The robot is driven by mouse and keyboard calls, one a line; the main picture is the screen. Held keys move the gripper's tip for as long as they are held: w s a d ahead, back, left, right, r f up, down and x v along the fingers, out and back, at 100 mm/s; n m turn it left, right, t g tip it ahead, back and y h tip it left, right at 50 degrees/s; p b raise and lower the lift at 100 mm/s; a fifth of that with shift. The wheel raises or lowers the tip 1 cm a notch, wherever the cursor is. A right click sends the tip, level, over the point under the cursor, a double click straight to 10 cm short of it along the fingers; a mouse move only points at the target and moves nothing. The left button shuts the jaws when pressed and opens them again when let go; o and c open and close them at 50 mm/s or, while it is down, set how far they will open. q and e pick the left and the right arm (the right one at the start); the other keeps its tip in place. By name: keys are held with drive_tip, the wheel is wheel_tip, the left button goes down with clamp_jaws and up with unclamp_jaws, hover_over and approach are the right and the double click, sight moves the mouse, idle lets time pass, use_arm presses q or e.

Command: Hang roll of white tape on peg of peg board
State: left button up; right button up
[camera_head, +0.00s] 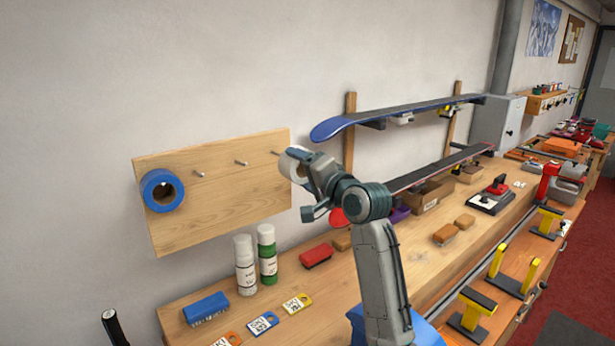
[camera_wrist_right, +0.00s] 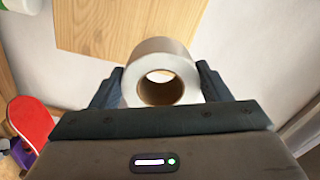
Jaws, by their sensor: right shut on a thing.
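The roll of white tape (camera_head: 292,165) is held by my right gripper (camera_head: 307,170) at the right edge of the wooden peg board (camera_head: 215,213). In the right wrist view the white tape (camera_wrist_right: 178,55) sits between the two fingers of my right gripper (camera_wrist_right: 160,88), its brown core facing the camera. The board carries several short metal pegs in a row. A roll of blue tape (camera_head: 150,183) hangs on the leftmost peg. Two pegs in the middle (camera_head: 240,163) are bare. The rightmost peg is close beside the white roll; whether it enters the core is hidden. My left gripper is not seen.
White and green bottles (camera_head: 245,266) stand on the bench below the board, near a blue brush (camera_head: 206,309), a red brush (camera_head: 316,256) and colored tags (camera_head: 263,324).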

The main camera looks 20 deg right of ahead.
drive_tip(key=shift+w+a, duration=0.1)
drive_tip(key=shift+w, duration=0.15)
drive_tip(key=shift+b+x, duration=0.45)
drive_tip(key=shift+x, duration=0.4)
drive_tip(key=shift+w+a, duration=0.25)
drive_tip(key=shift+w, duration=0.3)
drive_tip(key=shift+b+x, duration=0.7)
drive_tip(key=shift+x, duration=0.75)
drive_tip(key=shift+f+x, duration=0.25)
drive_tip(key=shift+x, duration=0.75)
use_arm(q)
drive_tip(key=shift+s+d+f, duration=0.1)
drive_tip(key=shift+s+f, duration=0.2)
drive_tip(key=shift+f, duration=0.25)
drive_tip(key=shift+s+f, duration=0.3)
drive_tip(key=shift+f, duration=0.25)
use_arm(e)
drive_tip(key=shift+f, duration=0.35)
drive_tip(key=shift+f, duration=0.25)
drive_tip(key=o, duration=0.9)
drive_tip(key=shift+o, duration=0.2)
drive_tip(key=shift+r, duration=0.15)
